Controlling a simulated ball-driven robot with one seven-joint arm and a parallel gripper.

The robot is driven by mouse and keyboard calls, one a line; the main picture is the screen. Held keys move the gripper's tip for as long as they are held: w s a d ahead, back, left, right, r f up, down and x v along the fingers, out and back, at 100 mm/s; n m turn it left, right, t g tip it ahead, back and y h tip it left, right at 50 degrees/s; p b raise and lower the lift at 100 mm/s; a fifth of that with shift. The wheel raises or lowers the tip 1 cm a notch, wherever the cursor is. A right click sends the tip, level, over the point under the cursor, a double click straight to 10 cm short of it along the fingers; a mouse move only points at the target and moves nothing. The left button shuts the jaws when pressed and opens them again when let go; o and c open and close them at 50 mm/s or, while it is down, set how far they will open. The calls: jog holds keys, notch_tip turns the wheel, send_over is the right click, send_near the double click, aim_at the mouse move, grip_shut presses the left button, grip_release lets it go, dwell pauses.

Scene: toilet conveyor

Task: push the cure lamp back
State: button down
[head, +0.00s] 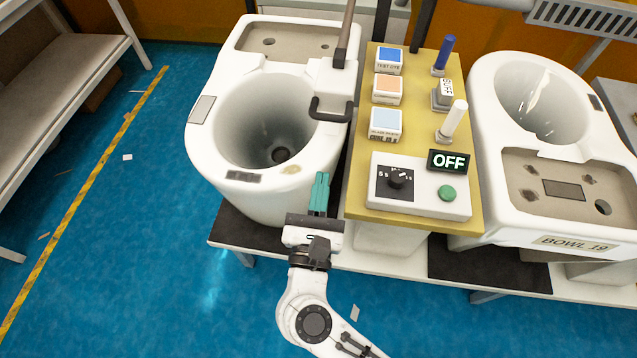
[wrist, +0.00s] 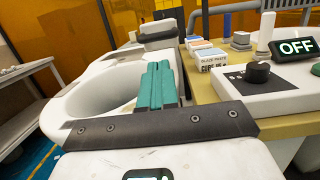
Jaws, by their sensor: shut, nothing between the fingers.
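What looks like the cure lamp is a white head (head: 336,82) on a grey arm, over the right rim of the left toilet bowl (head: 204,147). A dark bar handle (head: 330,113) sticks out from its front. In the wrist view a pale and dark block beyond my fingers seems to be the lamp head (wrist: 158,33). My gripper (head: 321,176) has teal fingers, shut and empty, by the bowl's front right rim. It is nearer the camera than the handle and apart from it. In the wrist view the fingers (wrist: 157,68) point at the lamp.
A yellow bench (head: 360,170) right of my gripper holds a control box (head: 425,197) with a dial, a green button and an OFF sign (head: 448,161). Small boxes (head: 386,124) and upright tools (head: 453,120) stand behind. Another bowl (head: 590,140) is at right. A tan spot (head: 291,169) marks the left bowl's rim.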

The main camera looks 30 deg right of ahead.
aim_at(331, 121)
jog(key=p+x, duration=0.2)
jog(key=x, duration=0.8)
jog(key=shift+r, duration=0.1)
jog(key=shift+w+d+p, duration=0.2)
jog(key=shift+p, duration=0.1)
